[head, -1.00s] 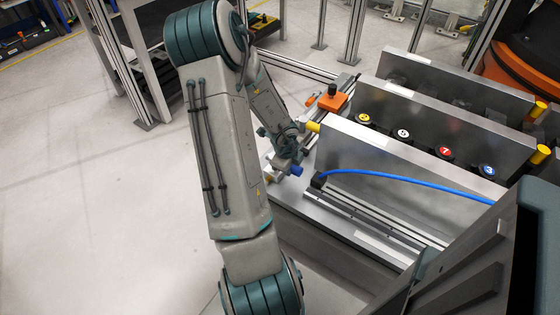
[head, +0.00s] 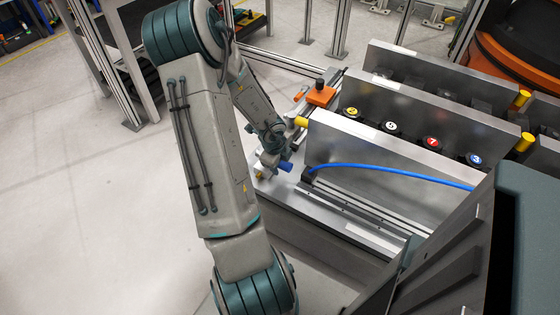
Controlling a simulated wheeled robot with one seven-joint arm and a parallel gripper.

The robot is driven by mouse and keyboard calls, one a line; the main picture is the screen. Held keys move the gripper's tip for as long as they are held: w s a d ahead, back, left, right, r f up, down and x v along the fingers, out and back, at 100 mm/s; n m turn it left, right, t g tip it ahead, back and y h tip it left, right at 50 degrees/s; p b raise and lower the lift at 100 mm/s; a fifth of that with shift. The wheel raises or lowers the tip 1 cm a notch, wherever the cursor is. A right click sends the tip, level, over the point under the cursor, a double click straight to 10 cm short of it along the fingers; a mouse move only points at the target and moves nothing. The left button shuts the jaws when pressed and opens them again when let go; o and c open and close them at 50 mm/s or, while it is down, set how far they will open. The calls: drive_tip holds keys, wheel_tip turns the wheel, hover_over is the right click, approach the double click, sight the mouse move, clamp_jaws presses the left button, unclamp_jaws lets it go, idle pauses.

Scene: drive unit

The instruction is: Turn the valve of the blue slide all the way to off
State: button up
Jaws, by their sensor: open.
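A small blue part (head: 285,167), apparently of the blue slide, shows at the left end of the metal bench, right beside my gripper. A blue hose (head: 390,171) runs from a dark fitting near it to the right. My gripper (head: 268,165) points down at the bench's left end, next to the blue part. Its fingers are small and dark here, and I cannot tell whether they touch anything. It holds nothing that I can see. The valve handle and its position cannot be made out; my wrist covers part of this area.
An orange block (head: 321,95) with a black knob sits on a rail behind my wrist. Open floor (head: 90,220) lies at left.

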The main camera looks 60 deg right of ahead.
drive_tip(key=p+v, duration=0.7)
drive_tip(key=v, duration=0.6)
drive_tip(key=shift+r+p, duration=0.3)
drive_tip(key=shift+p, duration=0.05)
